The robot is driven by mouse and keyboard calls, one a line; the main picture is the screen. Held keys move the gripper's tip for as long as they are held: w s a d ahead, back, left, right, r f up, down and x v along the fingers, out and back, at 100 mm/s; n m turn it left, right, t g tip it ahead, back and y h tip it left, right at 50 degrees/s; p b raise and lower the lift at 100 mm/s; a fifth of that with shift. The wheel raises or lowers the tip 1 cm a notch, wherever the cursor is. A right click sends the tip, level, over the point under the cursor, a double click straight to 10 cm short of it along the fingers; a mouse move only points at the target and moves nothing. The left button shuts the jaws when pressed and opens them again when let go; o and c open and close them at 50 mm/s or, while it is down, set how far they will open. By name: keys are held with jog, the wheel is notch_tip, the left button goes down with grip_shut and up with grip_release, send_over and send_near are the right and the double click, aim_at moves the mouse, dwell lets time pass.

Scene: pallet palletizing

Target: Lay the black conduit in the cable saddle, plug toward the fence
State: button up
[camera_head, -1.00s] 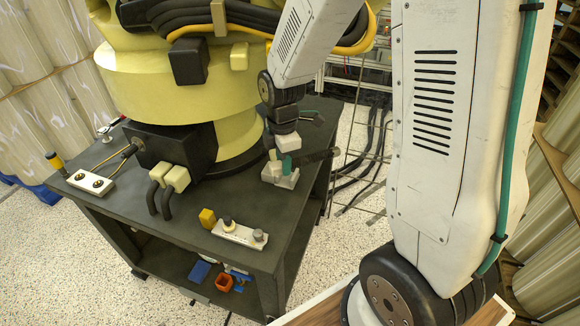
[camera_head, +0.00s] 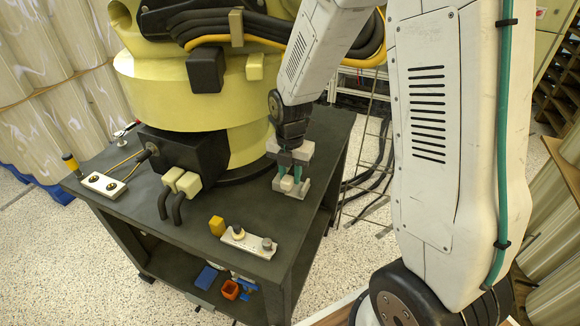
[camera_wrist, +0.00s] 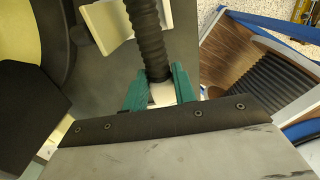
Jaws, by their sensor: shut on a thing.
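My gripper (camera_head: 291,172) is over the right part of the dark table top, with its teal fingers pointing down. In the wrist view the fingers (camera_wrist: 159,88) are closed around the black ribbed conduit (camera_wrist: 147,35) at a whitish piece. The conduit runs from the fingers to the top edge of that view, over a pale block. In the head view the light grey saddle (camera_head: 303,192) stands on the table directly at the fingertips. I cannot tell whether the conduit touches it. The conduit's plug end cannot be made out.
The yellow robot base (camera_head: 195,95) with its black box stands close on the left. A wire fence (camera_head: 362,165) and black cables are behind right.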

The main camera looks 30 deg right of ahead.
aim_at(290, 204)
jog(key=shift+f, duration=4.05)
jog(key=shift+f, duration=0.35)
jog(key=o, duration=1.1)
jog(key=shift+r, duration=0.1)
notch_tip(290, 204, up, 8)
jog(key=shift+f, duration=0.2)
